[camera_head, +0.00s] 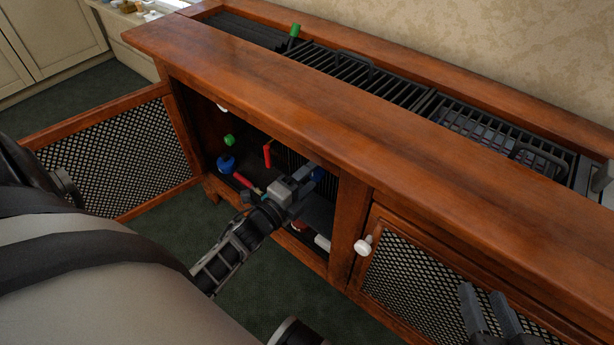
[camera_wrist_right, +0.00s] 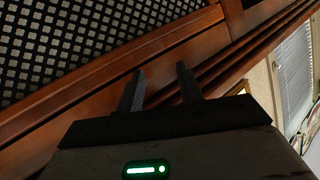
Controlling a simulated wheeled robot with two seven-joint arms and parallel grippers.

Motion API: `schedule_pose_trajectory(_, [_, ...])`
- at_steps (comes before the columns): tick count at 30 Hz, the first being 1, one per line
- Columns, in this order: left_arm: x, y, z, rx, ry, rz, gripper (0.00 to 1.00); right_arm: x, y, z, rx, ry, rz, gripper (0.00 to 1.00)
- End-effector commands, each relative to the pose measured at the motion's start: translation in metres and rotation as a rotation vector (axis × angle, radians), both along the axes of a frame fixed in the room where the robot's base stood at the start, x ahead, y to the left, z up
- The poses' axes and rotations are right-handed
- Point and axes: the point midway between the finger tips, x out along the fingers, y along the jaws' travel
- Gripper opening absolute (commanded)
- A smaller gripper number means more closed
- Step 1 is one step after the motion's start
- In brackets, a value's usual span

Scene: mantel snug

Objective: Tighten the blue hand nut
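Two blue parts show inside the open cabinet in the head view. One blue round knob (camera_head: 226,163) sits at the left, below a green cap. Another blue part (camera_head: 318,173) is at the right, beside the fingers of my left gripper (camera_head: 304,187) and partly hidden. I cannot tell which is the hand nut. My left gripper reaches into the cabinet opening; whether its fingers touch the right blue part is unclear. My right gripper (camera_head: 488,305) is open and empty in front of the closed right door. Its parted fingers also show in the right wrist view (camera_wrist_right: 160,88).
The left mesh door (camera_head: 125,160) stands open. The right mesh door (camera_head: 425,285) with a white knob (camera_head: 363,245) is shut. A red handle (camera_head: 267,155) and a red-handled item (camera_head: 243,181) are inside the cabinet. The wooden top (camera_head: 330,115) overhangs the opening.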

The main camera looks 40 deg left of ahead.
Motion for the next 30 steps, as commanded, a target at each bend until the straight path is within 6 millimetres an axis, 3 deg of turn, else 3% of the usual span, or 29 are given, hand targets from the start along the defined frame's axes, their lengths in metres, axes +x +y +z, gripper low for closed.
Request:
schedule_pose_trajectory(11, [-0.008, 0.001, 0.001, -0.001, 0.001, 0.000, 0.59, 0.000, 0.000, 0.002, -0.005, -0.001, -0.001, 0.37])
schedule_pose_trajectory(18, [-0.057, 0.005, 0.002, 0.000, 0.005, 0.002, 0.59, -0.001, -0.002, 0.004, -0.042, 0.010, -0.002, 0.37])
schedule_pose_trajectory(24, [-0.105, 0.008, 0.001, -0.001, 0.004, 0.001, 0.59, -0.003, -0.005, -0.011, -0.075, 0.070, 0.001, 0.37])
schedule_pose_trajectory(30, [-0.142, 0.011, 0.001, -0.001, 0.002, 0.001, 0.59, -0.002, -0.008, -0.018, -0.090, 0.101, -0.006, 0.37])
